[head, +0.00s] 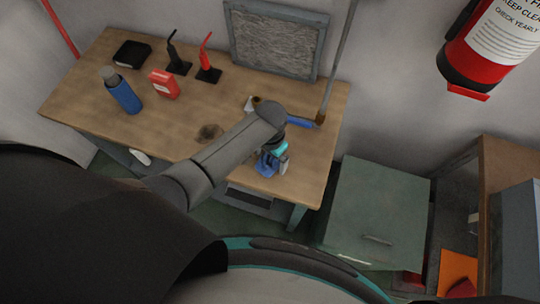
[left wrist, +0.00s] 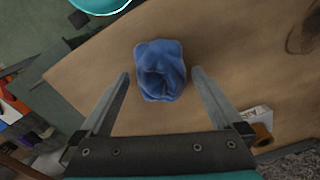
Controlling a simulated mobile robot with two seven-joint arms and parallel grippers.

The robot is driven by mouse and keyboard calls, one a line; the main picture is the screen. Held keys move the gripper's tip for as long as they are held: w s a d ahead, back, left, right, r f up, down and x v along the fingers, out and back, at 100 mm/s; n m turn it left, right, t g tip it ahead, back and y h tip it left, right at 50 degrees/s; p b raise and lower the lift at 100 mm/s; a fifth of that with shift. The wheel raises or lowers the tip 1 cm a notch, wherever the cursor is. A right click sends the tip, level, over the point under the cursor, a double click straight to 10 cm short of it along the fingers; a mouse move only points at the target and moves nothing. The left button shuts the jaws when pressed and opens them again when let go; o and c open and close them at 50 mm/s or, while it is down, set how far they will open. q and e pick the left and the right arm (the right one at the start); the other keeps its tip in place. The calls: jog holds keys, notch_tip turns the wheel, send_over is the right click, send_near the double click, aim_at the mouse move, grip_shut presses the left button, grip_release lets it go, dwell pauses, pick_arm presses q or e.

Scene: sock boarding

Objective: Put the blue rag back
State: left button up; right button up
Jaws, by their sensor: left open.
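The blue rag (left wrist: 160,70) lies crumpled on the wooden workbench (head: 185,115), near its front right edge. In the head view the rag (head: 266,163) is partly hidden by my left gripper (head: 274,162). My left gripper is open over the rag. In the left wrist view its two fingers (left wrist: 160,74) stand on either side of the rag, with gaps between them and the cloth. My right gripper is not in view.
A blue bottle (head: 123,96), red box (head: 164,84), black tray (head: 132,54) and two small stands are at the bench's left and back. A blue-handled tool (head: 299,123) lies behind my gripper. A green cabinet (head: 375,205) stands right of the bench.

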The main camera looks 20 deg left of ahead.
aim_at(270, 159)
pick_arm(q)
notch_tip(270, 159, up, 12)
jog(key=p, duration=0.3)
jog(key=shift+r, duration=0.1)
dwell(0.6)
